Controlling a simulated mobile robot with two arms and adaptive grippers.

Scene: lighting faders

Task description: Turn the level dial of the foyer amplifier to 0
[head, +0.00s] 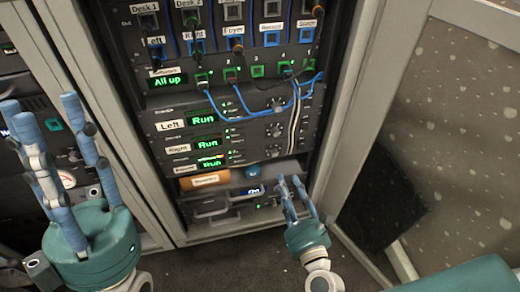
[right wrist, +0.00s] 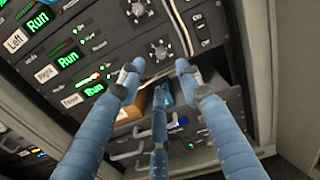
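The foyer amplifier (head: 215,160) is the lowest of three stacked units in the rack, with a small label and a green "Run" display. Its level dial (head: 273,151) is a round knob at the right of its front. It also shows in the right wrist view (right wrist: 160,48), just beyond my fingertips; its setting is too small to read. My right gripper (head: 290,184) is open and empty, below and slightly right of the dial, apparently apart from it. Its spread fingers also show in the right wrist view (right wrist: 159,72). My left gripper (head: 41,108) is open and empty at the far left.
Above are the similar "Right" and "Left" amplifiers (head: 172,125) and a patch panel (head: 258,71) with blue cables. A pale cable hangs close right of the dials. Below is a shelf with an orange box (head: 205,182). An open door (head: 440,120) stands right.

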